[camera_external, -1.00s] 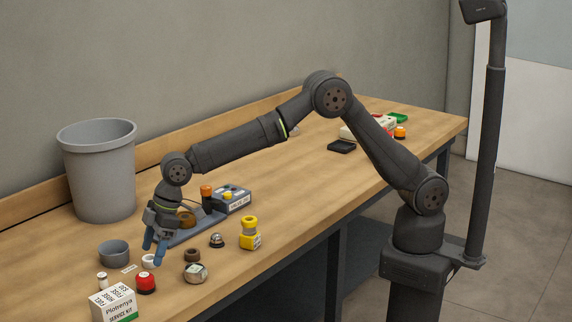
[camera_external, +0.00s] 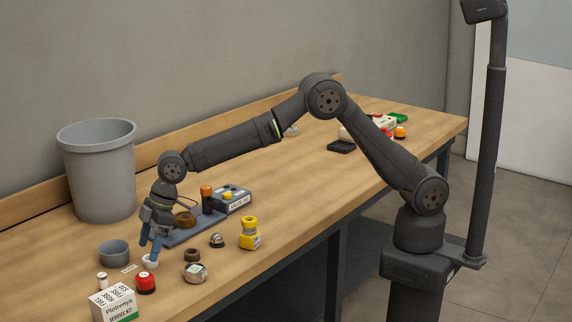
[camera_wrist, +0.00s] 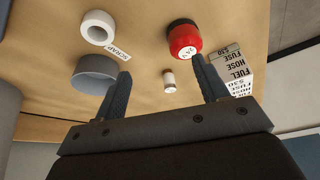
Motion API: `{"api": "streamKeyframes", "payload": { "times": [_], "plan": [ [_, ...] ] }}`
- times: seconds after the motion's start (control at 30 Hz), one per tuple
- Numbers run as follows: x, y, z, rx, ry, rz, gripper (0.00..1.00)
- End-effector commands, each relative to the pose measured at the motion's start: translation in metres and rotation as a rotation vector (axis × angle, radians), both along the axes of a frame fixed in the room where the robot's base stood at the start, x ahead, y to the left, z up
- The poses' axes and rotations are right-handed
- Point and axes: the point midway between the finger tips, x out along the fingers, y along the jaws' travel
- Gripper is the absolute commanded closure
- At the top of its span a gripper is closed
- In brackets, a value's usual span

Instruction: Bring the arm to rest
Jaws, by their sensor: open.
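My gripper (camera_external: 152,248) is at the end of my arm, low over the left part of the workbench (camera_external: 300,165). Its two blue fingers are apart with nothing held between them. In the wrist view my gripper (camera_wrist: 163,85) shows open, its fingers pointing toward the bench. A white ring (camera_external: 150,261) sits right by the fingertips in the external view. In the wrist view the white ring (camera_wrist: 97,27) lies beyond the left finger, apart from it. Whether the fingers touch anything cannot be told from the external view.
A grey cup (camera_external: 114,252), a red-topped part (camera_external: 145,283), a small white cylinder (camera_external: 102,281) and a service kit box (camera_external: 113,304) stand near my gripper. A grey fixture (camera_external: 185,237) is just right of it. A tall grey bin (camera_external: 98,175) stands behind. The bench middle is clear.

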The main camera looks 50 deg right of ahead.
Motion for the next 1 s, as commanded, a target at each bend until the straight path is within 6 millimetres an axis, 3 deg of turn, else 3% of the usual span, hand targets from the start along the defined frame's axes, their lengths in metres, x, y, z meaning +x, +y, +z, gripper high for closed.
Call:
{"api": "streamKeyframes", "payload": {
  "times": [0.37,0.6,1.0],
  "plan": [
    [0.028,-0.061,0.04,0.002,0.0,-0.004,0.33],
    [0.027,-0.059,0.089,0.002,-0.002,0.001,0.33],
    [0.086,-0.115,0.089,0.0,0.0,-0.113,0.33]
  ]
}}
